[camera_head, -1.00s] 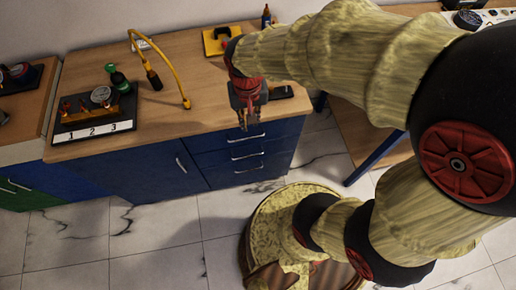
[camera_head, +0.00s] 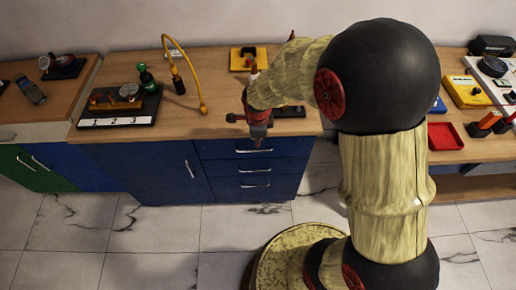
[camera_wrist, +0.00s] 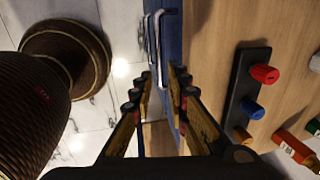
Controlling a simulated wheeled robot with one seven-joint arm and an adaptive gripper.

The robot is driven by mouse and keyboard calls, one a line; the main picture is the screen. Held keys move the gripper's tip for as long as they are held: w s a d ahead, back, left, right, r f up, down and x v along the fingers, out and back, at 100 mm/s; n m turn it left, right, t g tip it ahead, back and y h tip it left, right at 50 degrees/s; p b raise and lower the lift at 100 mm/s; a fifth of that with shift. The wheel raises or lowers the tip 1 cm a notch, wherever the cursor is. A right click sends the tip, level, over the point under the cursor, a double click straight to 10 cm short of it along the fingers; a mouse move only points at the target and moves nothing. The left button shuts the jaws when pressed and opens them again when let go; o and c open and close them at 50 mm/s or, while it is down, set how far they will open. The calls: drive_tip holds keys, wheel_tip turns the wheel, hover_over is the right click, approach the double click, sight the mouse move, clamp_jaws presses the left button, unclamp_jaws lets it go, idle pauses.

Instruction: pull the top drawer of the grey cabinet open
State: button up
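The cabinet with drawers under the wooden worktop shows dark blue, not grey, in the head view. Its top drawer (camera_head: 228,148) looks shut, with a silver bar handle (camera_head: 246,152). More drawers with like handles are below it. My gripper (camera_head: 258,143) hangs in front of the top drawer, close to the handle and hiding part of it. In the wrist view my gripper (camera_wrist: 160,84) has its fingers apart with nothing held between them. Silver handles (camera_wrist: 152,38) and the narrow blue cabinet front (camera_wrist: 172,45) lie beyond the fingertips. Contact with a handle is not visible.
Another bench with a red tray (camera_head: 445,136) stands at right. Tiled floor in front is clear left of my base.

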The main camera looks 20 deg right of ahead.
drive_tip(key=f, duration=0.2)
drive_tip(key=w+f+b, duration=0.1)
drive_tip(key=f, duration=0.2)
drive_tip(key=f+b, duration=0.1)
drive_tip(key=f, duration=0.1)
drive_tip(key=shift+w+d+f, duration=0.15)
drive_tip(key=shift+d+f, duration=0.05)
drive_tip(key=shift+f, duration=0.15)
clamp_jaws()
idle(0.5)
